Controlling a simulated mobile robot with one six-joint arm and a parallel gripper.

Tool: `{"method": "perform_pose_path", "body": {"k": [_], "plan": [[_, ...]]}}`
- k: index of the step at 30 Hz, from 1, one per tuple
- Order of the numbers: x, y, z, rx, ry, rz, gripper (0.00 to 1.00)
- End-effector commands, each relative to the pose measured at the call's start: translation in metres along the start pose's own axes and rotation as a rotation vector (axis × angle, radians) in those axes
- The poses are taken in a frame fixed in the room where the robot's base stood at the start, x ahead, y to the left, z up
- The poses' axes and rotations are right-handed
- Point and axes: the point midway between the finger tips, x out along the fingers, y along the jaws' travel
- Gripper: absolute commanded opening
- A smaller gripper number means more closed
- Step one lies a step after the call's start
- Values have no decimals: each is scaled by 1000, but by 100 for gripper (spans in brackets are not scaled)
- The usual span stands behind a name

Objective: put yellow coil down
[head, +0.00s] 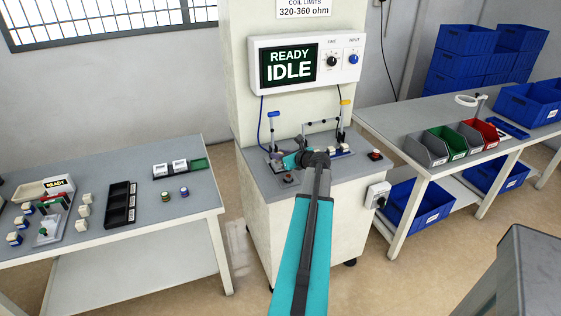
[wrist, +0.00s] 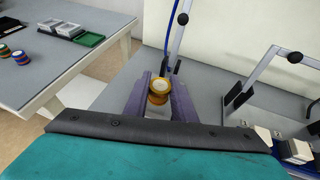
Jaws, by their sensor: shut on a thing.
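My gripper's purple fingers (wrist: 159,100) are shut on the yellow coil (wrist: 158,86), one finger on each side of it. The coil has a pale top and a yellow-brown body. It is over the grey top of the test bench (head: 350,168), just in front of a lever with a round dark knob. I cannot tell whether its underside touches anything. In the head view my gripper (head: 274,158) is at the left part of the bench top, and my arm hides much of the area; the coil is hard to make out there.
The tester panel (head: 304,61) reads READY IDLE. A second lever frame (wrist: 265,75) and white-topped blocks (wrist: 295,150) stand to the right. The left table (head: 110,220) holds two coils (head: 174,193), a black tray (head: 120,205) and white blocks. Coloured bins (head: 450,143) stand on the right table.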

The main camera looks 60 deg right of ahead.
Motion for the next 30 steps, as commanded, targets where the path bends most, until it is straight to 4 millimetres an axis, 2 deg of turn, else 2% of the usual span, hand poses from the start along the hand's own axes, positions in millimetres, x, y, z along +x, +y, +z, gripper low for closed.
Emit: {"method": "perform_pose_path", "body": {"k": [1,6,30], "plan": [[3,0,-8,0,0,0,2],[8,0,-19,0,0,0,2],[13,2,-34,1,9,6,2]]}}
